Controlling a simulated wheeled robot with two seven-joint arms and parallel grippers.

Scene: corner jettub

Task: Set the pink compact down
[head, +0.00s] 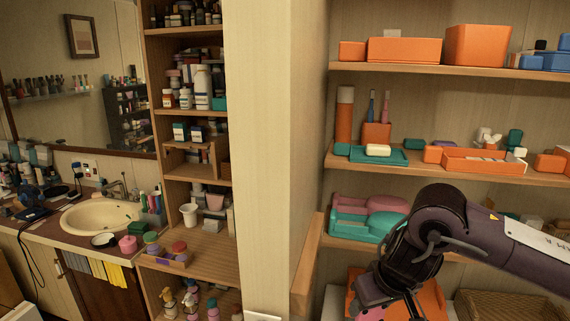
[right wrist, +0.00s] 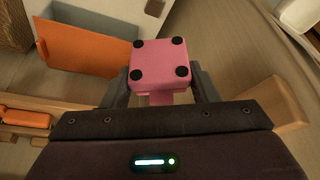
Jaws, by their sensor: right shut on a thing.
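The pink compact (right wrist: 160,68) is a pink block with black round feet on the face turned to the right wrist camera. My right gripper (right wrist: 160,85) is shut on it, with a dark finger on either side. In the head view the right arm comes in from the right, in front of the lower shelves. Only a bit of the pink compact (head: 371,313) shows there, at the bottom edge beneath the gripper (head: 385,300). My left gripper is not in view.
Wooden shelves (head: 480,174) at right hold orange, teal and pink bathroom pieces. An orange box (right wrist: 85,50) and an orange piece (right wrist: 27,118) lie near the gripper. A tall wooden shelf unit (head: 190,105) and a sink (head: 98,217) are at left.

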